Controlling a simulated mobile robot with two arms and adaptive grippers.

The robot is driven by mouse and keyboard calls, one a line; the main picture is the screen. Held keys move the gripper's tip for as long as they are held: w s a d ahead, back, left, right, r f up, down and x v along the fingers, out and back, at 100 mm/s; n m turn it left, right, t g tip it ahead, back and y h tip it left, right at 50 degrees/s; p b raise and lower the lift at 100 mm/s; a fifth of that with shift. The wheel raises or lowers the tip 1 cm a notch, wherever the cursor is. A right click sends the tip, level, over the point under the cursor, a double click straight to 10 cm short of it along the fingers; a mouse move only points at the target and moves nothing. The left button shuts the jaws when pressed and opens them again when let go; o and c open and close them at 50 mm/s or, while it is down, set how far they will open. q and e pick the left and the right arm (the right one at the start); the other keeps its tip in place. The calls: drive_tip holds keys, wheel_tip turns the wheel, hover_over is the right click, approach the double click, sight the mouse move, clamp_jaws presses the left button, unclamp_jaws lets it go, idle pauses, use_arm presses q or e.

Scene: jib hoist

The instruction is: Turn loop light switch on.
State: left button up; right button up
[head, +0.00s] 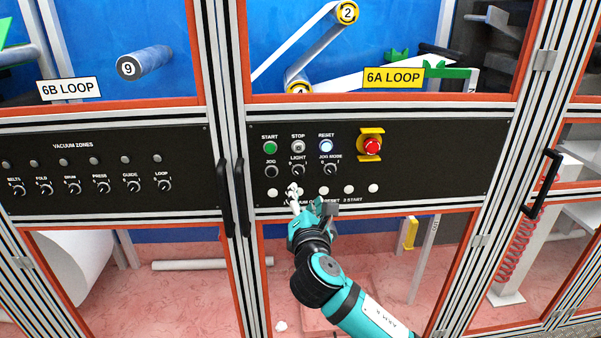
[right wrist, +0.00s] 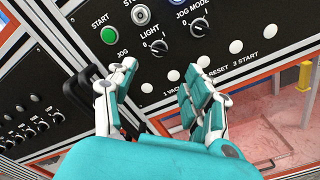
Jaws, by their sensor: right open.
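The light switch (head: 298,171) is a small black rotary knob under the word LIGHT on the black 6A LOOP panel (head: 440,160). It also shows in the right wrist view (right wrist: 159,47), ahead of the fingers; its exact setting is too small to tell. My right gripper (head: 306,200) is in front of the panel's lower part, a little below the switch. In the right wrist view, its two fingers (right wrist: 148,84) are spread with nothing between them. They look apart from the knob. My left gripper is not in view.
Near the switch are the JOG knob (head: 271,172), JOG MODE knob (head: 330,170), green START button (head: 270,147), lit RESET button (head: 326,146) and red emergency stop (head: 372,146). Several white buttons line the panel below. Black door handles (head: 238,195) stick out at left.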

sight(300, 174)
drive_tip(key=w+p, duration=0.1)
drive_tip(key=w, duration=0.9)
drive_tip(key=shift+p, duration=0.4)
clamp_jaws()
